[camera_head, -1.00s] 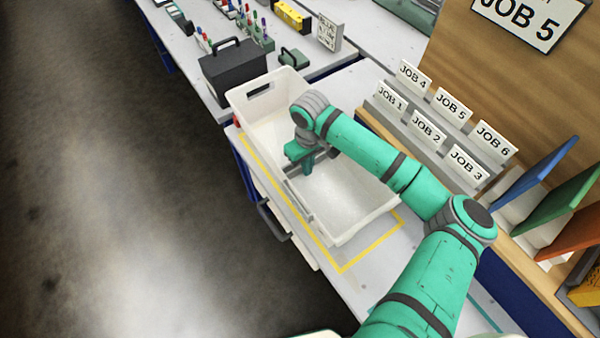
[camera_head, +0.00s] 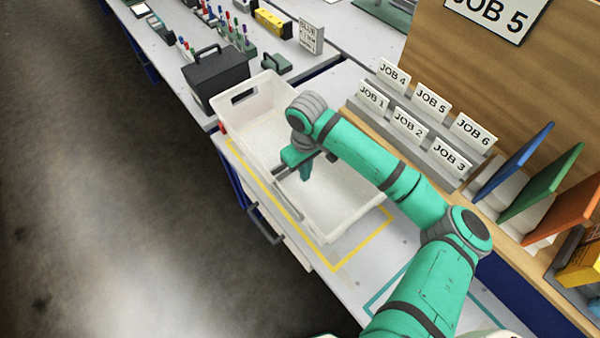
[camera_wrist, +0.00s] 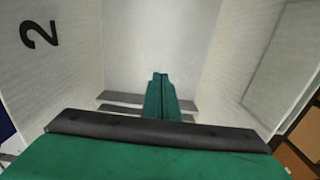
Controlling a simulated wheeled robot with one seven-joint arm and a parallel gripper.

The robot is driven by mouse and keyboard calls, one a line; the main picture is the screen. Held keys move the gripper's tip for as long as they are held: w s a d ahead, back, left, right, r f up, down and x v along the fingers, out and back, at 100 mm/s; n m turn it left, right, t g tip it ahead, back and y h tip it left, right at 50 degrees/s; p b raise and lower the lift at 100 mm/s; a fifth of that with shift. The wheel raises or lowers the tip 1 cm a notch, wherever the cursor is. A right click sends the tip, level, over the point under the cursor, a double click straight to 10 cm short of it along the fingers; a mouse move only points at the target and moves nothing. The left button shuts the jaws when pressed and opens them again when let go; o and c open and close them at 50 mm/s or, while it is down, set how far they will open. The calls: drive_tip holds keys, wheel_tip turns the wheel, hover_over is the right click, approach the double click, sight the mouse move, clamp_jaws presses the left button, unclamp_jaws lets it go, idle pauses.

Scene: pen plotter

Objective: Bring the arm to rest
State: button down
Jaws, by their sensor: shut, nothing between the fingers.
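My gripper (camera_head: 305,172) is shut and empty. In the head view it hangs at the end of my green arm over the white bin, its fingers pointing down between the bin walls. In the wrist view the closed green fingers (camera_wrist: 160,90) meet in the middle, with the bin floor beyond them. The white bin (camera_head: 345,215) stands on the bench inside a yellow outline. A black "2" shows on its wall in the wrist view (camera_wrist: 40,35). My forearm hides part of the bin's right side. I cannot tell whether the gripper touches the bin.
A black case (camera_head: 215,78) stands just beyond the bin. Pen racks (camera_head: 235,40) and a green block (camera_head: 276,64) lie farther back. Job cards (camera_head: 410,124) on a stepped rack stand close to the right of my arm. Coloured upright panels (camera_head: 540,185) are at the far right.

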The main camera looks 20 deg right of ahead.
wheel_tip(320, 180, up, 7)
drive_tip(key=shift+w+a, duration=0.15)
drive_tip(key=shift+a, duration=0.1)
